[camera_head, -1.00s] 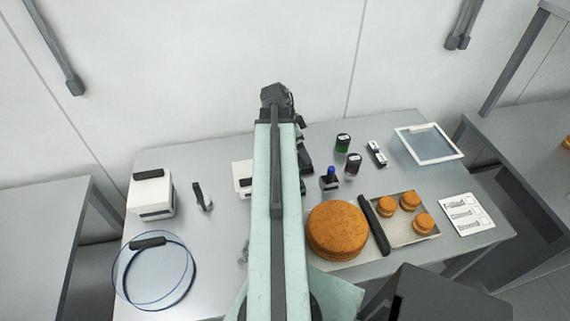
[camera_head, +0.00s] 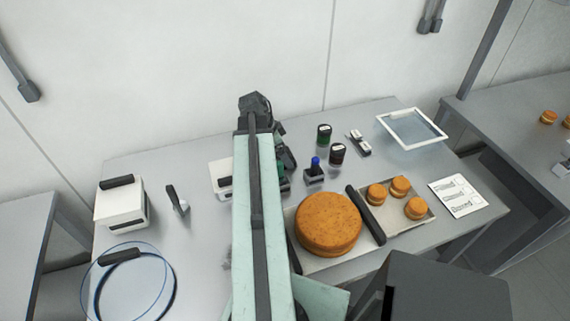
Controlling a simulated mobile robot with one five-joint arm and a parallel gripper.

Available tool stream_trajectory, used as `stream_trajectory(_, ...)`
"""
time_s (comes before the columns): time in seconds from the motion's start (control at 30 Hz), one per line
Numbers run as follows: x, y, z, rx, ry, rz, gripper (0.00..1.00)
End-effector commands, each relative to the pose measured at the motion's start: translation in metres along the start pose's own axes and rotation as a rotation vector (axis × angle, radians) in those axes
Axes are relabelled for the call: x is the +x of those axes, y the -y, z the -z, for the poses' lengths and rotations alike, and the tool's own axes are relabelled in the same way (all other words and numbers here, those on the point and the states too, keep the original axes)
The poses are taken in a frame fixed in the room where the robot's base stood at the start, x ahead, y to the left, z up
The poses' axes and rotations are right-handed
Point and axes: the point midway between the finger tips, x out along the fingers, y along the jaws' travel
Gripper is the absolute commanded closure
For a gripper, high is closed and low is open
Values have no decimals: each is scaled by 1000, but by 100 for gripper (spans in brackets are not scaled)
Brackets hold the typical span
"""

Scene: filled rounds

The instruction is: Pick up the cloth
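I cannot pick out a cloth for certain. A small grey patch (camera_head: 227,255) lies on the table just left of my arm, too small to tell what it is. My arm stretches from the bottom middle over the table and hides a strip of it. My gripper is not clearly seen; the arm's upper link covers that area. Dark and green parts show right of the arm's far end, and I cannot tell whether they are mine.
The grey table (camera_head: 190,245) holds a white box (camera_head: 107,207), a blue ring (camera_head: 91,290), a large orange-brown round (camera_head: 328,224), a tray (camera_head: 377,222) with small rounds, stamps (camera_head: 338,154), a white frame (camera_head: 436,142) and a printed card (camera_head: 458,196). A wall stands behind.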

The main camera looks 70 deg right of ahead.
Motion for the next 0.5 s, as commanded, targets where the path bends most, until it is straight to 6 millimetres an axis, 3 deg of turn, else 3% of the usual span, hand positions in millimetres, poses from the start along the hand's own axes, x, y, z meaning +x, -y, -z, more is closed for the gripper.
stream_trajectory(0.03,16,0,-3,1,0,0,0)
stream_trajectory(0.07,18,0,-2,1,0,0,0)
stream_trajectory(0.3,15,0,0,0,0,0,0)
stream_trajectory(0.5,15,0,0,0,0,0,54)
